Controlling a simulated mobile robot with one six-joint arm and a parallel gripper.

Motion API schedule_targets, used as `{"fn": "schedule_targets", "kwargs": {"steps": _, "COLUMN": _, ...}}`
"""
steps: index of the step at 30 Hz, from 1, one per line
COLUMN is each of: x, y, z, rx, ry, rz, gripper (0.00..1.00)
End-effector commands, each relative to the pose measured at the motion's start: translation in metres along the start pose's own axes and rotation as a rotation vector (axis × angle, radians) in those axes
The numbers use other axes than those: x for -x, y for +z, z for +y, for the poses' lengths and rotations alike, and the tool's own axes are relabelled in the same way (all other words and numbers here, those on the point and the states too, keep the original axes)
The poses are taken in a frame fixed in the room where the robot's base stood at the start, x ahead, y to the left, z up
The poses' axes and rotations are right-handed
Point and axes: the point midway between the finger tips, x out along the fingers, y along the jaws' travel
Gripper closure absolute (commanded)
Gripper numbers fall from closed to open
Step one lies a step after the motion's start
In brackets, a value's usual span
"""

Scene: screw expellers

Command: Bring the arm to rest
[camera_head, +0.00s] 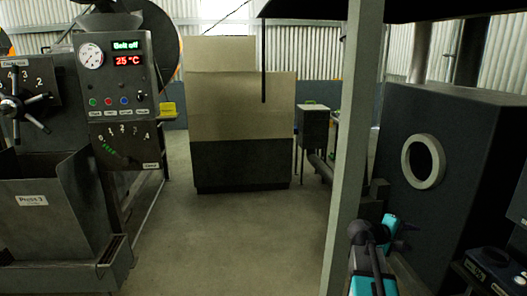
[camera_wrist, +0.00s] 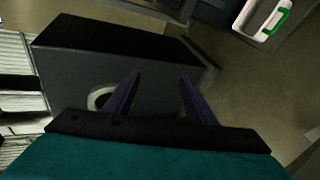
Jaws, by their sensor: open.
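My gripper (camera_wrist: 158,88) shows in the wrist view with its two dark fingers apart and nothing between them. Behind the fingers is a dark box-shaped housing (camera_wrist: 75,62) with a pale round ring (camera_wrist: 98,97), partly hidden by the left finger. In the head view my teal and black arm is at the lower right, in front of the same dark housing (camera_head: 455,130) with its pale ring (camera_head: 423,161). The arm is bent, and its fingers cannot be made out clearly there.
A grey post (camera_head: 350,150) stands just left of my arm. A press (camera_head: 45,210) with a control panel (camera_head: 117,75) reading "Belt off" and 25 °C stands left. A beige and dark cabinet (camera_head: 240,110) is behind. Floor between is clear. The wrist view shows a white green-handled container (camera_wrist: 262,17).

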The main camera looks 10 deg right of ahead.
Motion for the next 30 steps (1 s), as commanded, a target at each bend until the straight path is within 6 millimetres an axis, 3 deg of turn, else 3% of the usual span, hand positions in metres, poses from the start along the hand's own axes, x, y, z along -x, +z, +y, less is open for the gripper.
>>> {"fn": "schedule_targets", "kwargs": {"steps": 1, "x": 0.002, "y": -0.006, "z": -0.022, "rx": 0.017, "ry": -0.026, "rz": 0.008, "gripper": 0.50}}
{"fn": "schedule_targets", "kwargs": {"steps": 6, "x": 0.008, "y": -0.021, "z": -0.087, "rx": 0.058, "ry": -0.106, "rz": 0.028, "gripper": 0.50}}
{"fn": "schedule_targets", "kwargs": {"steps": 15, "x": 0.026, "y": -0.031, "z": -0.204, "rx": 0.122, "ry": -0.256, "rz": 0.047, "gripper": 0.50}}
{"fn": "schedule_targets", "kwargs": {"steps": 23, "x": 0.048, "y": -0.022, "z": -0.304, "rx": 0.170, "ry": -0.394, "rz": 0.042, "gripper": 0.50}}
{"fn": "schedule_targets", "kwargs": {"steps": 30, "x": 0.074, "y": 0.000, "z": -0.392, "rx": 0.208, "ry": -0.525, "rz": 0.020, "gripper": 0.50}}
